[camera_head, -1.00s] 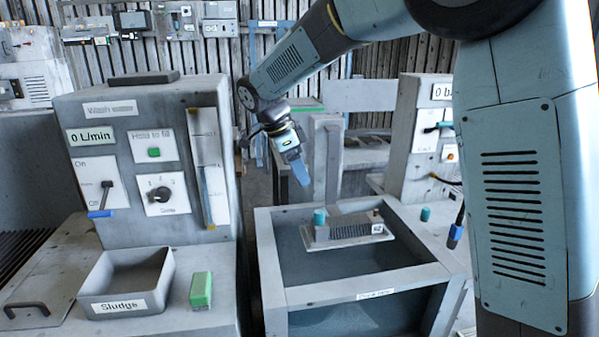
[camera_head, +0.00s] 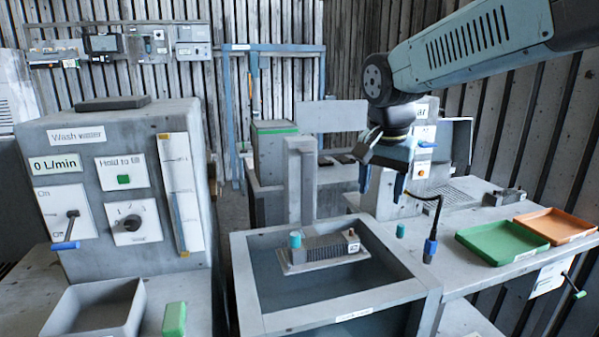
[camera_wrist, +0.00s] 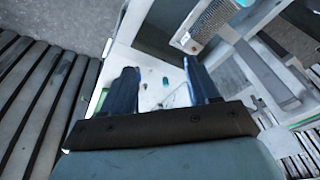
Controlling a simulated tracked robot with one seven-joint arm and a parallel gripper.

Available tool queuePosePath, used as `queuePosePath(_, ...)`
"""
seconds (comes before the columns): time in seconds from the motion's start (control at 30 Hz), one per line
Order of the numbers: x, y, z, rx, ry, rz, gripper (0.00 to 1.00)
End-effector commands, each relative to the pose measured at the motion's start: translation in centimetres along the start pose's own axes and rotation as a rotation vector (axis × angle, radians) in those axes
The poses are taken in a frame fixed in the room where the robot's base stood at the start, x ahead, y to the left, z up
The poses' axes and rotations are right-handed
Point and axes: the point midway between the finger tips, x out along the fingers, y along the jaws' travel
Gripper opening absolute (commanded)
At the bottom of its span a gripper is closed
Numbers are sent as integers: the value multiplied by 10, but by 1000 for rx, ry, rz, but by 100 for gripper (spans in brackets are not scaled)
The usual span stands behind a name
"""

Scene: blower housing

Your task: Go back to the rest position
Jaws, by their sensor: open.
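My gripper (camera_head: 382,181) hangs from my arm at the right of the head view, over the area behind the open-topped basin. Its two blue fingers point down and stand apart, with nothing between them. In the wrist view my gripper (camera_wrist: 163,88) also shows spread and empty, with a pale surface beyond the fingertips. A finned grey block (camera_head: 325,250) with a teal cap lies on a plate in the basin (camera_head: 250,290), left of and below my gripper. It also shows near the top of the wrist view (camera_wrist: 205,25).
A wash control box (camera_head: 85,195) stands at left, with a grey tray (camera_head: 65,315) and a green block (camera_head: 174,320) before it. A green tray (camera_head: 500,240), an orange tray (camera_head: 555,226) and a blue-tipped hose nozzle (camera_head: 430,248) are on the right bench. A post (camera_head: 300,180) stands behind the basin.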

Motion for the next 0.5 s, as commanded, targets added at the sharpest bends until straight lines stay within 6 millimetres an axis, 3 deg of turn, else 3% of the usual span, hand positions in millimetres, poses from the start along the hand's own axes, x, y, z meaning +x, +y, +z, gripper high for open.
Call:
queuePosePath(0.03,-3,16,4,-32,11,-21,60)
queuePosePath(0.2,-8,58,20,-179,58,-75,60)
queuePosePath(0.5,-5,114,54,-422,178,-123,60)
